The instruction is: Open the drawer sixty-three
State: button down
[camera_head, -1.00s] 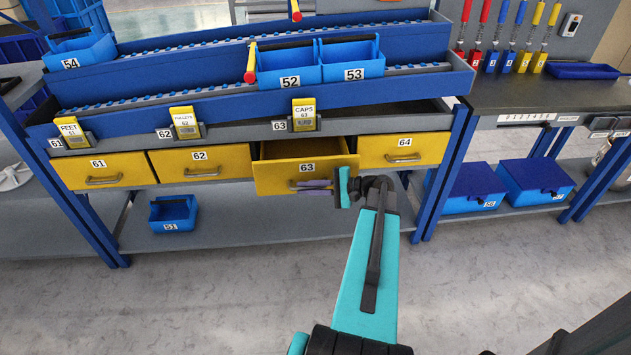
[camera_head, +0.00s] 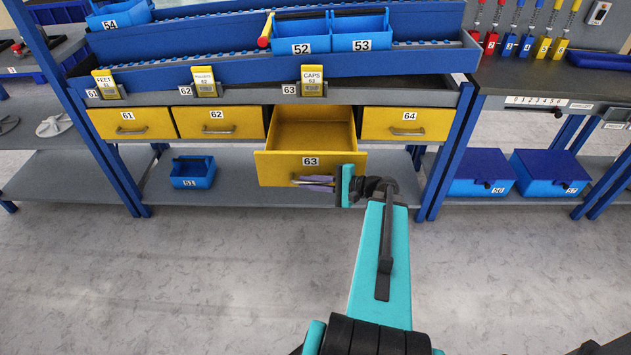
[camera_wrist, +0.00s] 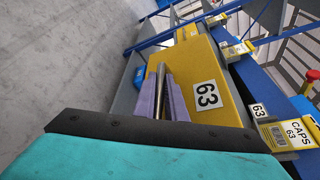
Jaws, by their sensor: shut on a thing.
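The yellow drawer 63 (camera_head: 276,167) stands pulled well out of the bench, and its inside looks empty from here. Its front also shows in the wrist view (camera_wrist: 222,72), with the 63 label. My gripper (camera_head: 315,183) is at the drawer's front, left of my wrist, with its purple fingers shut on the drawer handle (camera_head: 298,178). In the wrist view the gripper's fingers (camera_wrist: 162,98) lie along both sides of the metal handle bar (camera_wrist: 160,78). Part of the handle is hidden by the fingers.
Closed yellow drawers 61 (camera_head: 140,117), 62 (camera_head: 235,117) and 64 (camera_head: 386,118) flank it. A blue bin 51 (camera_head: 192,178) stands on the lower shelf (camera_head: 240,194). A blue bench leg (camera_head: 448,150) is right of my wrist. The floor in front is clear.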

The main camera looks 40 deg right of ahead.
jog(key=shift+s+a, duration=0.1)
jog(key=shift+a, duration=0.05)
jog(key=c, duration=2.1)
grip_release()
jog(key=shift+s, duration=0.1)
jog(key=shift+v, duration=6.9)
